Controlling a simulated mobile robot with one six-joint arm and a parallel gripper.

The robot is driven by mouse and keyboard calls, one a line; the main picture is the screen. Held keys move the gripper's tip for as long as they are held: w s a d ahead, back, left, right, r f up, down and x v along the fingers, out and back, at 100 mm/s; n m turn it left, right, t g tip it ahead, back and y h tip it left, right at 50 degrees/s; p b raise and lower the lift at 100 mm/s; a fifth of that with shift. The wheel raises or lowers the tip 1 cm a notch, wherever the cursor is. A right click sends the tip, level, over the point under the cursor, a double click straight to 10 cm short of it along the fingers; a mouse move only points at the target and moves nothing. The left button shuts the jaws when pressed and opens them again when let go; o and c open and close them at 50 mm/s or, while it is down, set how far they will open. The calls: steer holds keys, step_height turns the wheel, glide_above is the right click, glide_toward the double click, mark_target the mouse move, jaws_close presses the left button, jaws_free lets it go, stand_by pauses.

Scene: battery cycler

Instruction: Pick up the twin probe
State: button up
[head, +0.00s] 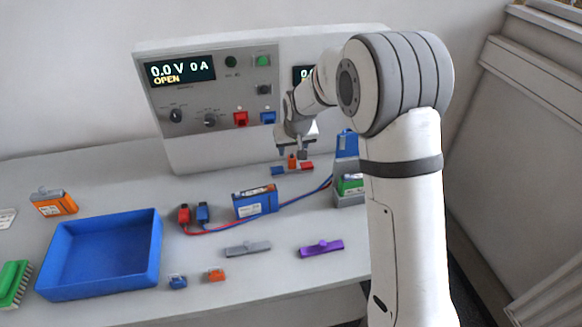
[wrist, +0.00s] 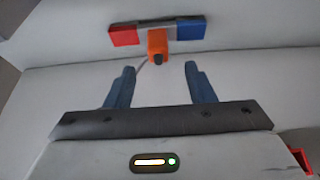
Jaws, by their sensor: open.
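What looks like the twin probe (head: 292,164) lies on the table in front of the cycler panel: a grey bar with one red end, one blue end and an orange grip in the middle. In the wrist view the twin probe (wrist: 157,42) is ahead of the fingertips, its orange grip roughly in line with the gap between them. My gripper (head: 298,152) is just above it in the head view, partly hidden by my arm. In the wrist view my gripper (wrist: 159,68) is open, with nothing between its two blue-grey fingers.
The cycler (head: 222,130) reads 0.0 V, OPEN. A blue battery (head: 257,204), red and blue plugs on cables (head: 192,215), a blue tray (head: 103,272), a grey bar (head: 248,249) and a purple bar (head: 321,248) lie nearer. A blue and green device (head: 348,178) stands close right.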

mark_target(292, 158)
steer(key=x, duration=0.2)
steer(key=p+x, duration=0.1)
steer(key=x, duration=0.3)
steer(key=shift+s+d+f+p, duration=0.2)
steer(key=shift+s+p, duration=0.1)
steer(key=shift+p, duration=0.05)
jaws_close()
step_height(292, 158, up, 10)
steer(key=shift+r+b, duration=0.1)
steer(key=shift+b, duration=0.85)
